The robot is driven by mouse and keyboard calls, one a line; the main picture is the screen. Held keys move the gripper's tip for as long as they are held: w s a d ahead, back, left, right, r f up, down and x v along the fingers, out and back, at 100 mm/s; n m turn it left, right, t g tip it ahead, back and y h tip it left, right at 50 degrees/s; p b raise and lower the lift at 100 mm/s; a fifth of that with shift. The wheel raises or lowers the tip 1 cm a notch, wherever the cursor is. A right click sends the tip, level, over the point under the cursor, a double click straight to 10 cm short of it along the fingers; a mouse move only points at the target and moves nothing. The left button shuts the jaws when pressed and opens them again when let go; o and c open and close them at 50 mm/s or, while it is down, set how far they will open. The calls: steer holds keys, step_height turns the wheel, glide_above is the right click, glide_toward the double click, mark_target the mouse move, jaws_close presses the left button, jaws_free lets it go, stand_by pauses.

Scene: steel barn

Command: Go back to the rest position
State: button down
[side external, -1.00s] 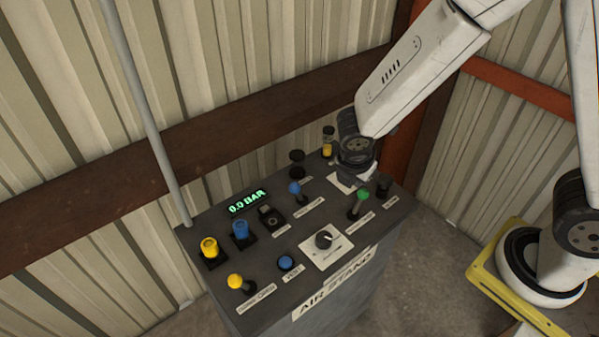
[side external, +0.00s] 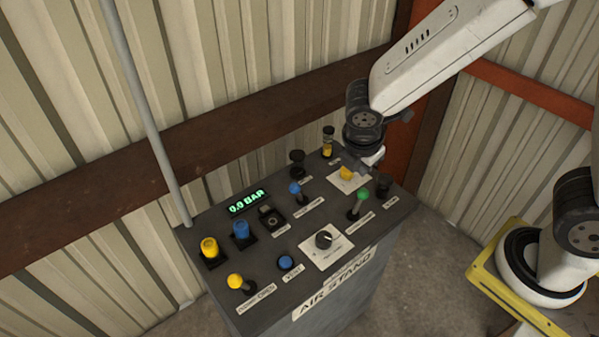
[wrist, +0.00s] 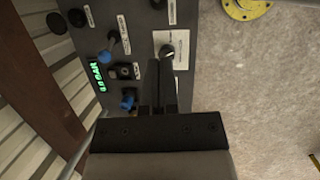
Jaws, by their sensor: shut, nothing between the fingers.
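My gripper (side external: 372,158) hangs over the far right end of the grey air stand (side external: 215,285), above the panel beside the yellow knob (side external: 346,173) on its white plate. In the wrist view its two dark fingers (wrist: 162,85) lie together with nothing between them. The fingertips are hard to make out in the side view. The green-topped lever (side external: 362,195) stands just below the gripper in the picture. The display (side external: 247,203) reads 0.0 BAR.
The panel carries a black rotary knob (side external: 323,239), blue lever (side external: 295,188), yellow lever (side external: 235,281) and other controls. A grey pole (side external: 140,100) rises behind its left end. Corrugated walls and a brown beam (side external: 240,120) stand behind. Concrete floor lies at right.

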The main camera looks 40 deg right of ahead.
steer(key=s+d+m+t+y, duration=0.1)
steer(key=s+d+m+y, duration=0.2)
steer(key=m, duration=1.5)
steer(key=s+d, duration=0.1)
steer(key=d, duration=0.2)
steer(key=shift+s, duration=0.4)
